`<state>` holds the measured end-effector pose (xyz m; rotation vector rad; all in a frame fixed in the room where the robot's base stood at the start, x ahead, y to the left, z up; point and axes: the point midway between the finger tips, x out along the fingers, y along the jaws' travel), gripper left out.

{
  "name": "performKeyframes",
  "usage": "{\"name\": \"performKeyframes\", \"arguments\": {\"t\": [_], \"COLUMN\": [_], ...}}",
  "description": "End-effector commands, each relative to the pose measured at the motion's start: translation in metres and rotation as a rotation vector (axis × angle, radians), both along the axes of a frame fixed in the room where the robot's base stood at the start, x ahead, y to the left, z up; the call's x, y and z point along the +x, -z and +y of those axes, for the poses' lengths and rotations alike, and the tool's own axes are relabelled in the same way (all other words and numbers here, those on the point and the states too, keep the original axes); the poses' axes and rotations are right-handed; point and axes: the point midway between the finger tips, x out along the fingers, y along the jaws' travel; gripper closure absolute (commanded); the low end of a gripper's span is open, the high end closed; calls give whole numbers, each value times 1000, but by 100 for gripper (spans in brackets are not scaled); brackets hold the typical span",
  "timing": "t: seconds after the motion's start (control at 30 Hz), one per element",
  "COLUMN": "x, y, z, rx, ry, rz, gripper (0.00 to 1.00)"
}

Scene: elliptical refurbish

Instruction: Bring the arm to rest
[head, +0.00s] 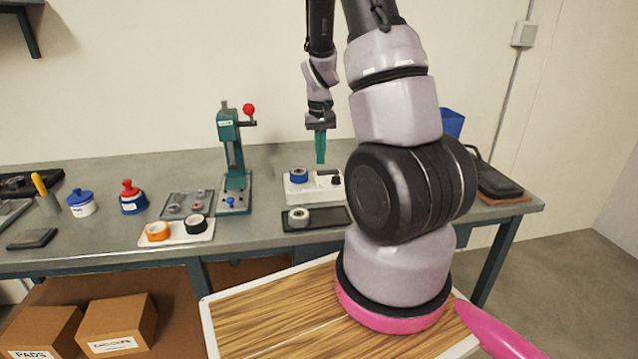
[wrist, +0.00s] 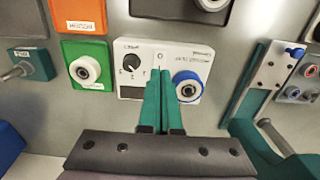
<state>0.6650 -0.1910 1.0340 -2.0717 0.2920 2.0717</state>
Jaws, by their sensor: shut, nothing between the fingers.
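My gripper (head: 320,148) has teal fingers and points down above the back of the workbench (head: 270,231). In the wrist view the fingers (wrist: 159,85) are together, with nothing between them. They appear in front of a white device (wrist: 187,57) with a black knob and a blue-rimmed roll (wrist: 188,87). The same white device (head: 318,192) shows in the head view just below the fingertips. I cannot tell whether the fingertips touch it.
A teal press (head: 233,160) with a red knob stands left of the gripper. A white tray (head: 176,240) with an orange and a black roll lies in front of it. A dark tray (head: 330,220) holds a grey roll. Blue and red-topped containers stand further left.

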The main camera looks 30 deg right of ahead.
Motion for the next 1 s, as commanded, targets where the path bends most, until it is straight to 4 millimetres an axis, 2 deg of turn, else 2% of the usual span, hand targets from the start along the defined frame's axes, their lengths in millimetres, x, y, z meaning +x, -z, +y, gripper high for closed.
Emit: {"name": "performKeyframes", "arguments": {"t": [0.27, 0.37, 0.47, 0.67, 0.8, 1.0], "x": [0, 0, -2, -24, -51, -101], "y": [-1, -11, -39, -123, -176, -237], "z": [0, 4, 15, 48, 71, 99], "rx": [1, 8, 28, 88, 125, 167], "ry": [0, 5, 14, 41, 53, 63], "rz": [-1, -19, -62, -195, -286, -411], "gripper": [100, 100, 100, 100, 100, 100]}}
